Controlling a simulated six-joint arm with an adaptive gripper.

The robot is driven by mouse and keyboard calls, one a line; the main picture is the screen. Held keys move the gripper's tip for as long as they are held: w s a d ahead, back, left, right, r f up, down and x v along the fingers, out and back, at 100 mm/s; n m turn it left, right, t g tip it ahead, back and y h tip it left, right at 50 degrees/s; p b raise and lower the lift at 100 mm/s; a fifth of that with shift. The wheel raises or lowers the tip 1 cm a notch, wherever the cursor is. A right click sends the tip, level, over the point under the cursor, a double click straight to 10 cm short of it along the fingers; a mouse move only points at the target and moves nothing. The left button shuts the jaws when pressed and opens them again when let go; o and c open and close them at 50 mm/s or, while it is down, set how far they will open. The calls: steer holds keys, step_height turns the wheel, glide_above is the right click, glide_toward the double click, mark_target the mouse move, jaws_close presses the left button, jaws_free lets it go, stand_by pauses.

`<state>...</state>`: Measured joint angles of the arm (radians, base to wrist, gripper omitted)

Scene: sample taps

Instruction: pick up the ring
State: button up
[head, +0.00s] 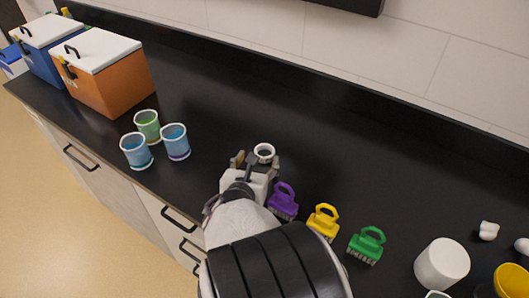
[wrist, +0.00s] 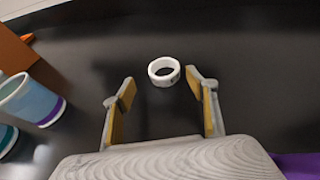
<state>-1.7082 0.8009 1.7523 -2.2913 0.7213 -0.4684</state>
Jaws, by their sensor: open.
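The ring (head: 264,151) is white and lies on the black counter just beyond my gripper in the head view. It also shows in the wrist view (wrist: 153,77), a little ahead of the fingertips and between their lines, nearer the right one. My gripper (head: 255,163) is open and empty. In the wrist view its two fingers (wrist: 160,90) stand wide apart with tan inner pads, and the ring is not between them. I cannot tell whether the right fingertip touches the ring.
Three cups (head: 175,142) stand to the left near the counter edge. An orange cooler (head: 107,78) is farther left. The counter behind the ring is clear.

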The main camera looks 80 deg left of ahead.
mark_target(266, 147)
steer(key=shift+w+a+f, duration=0.2)
steer(key=shift+w+a, duration=0.25)
steer(key=shift+a, duration=0.05)
steer(key=shift+w+a+f, duration=0.2)
steer(key=shift+w+a, duration=0.2)
steer(key=shift+a, duration=0.05)
steer(key=shift+x, duration=1.15)
steer(key=c, duration=0.9)
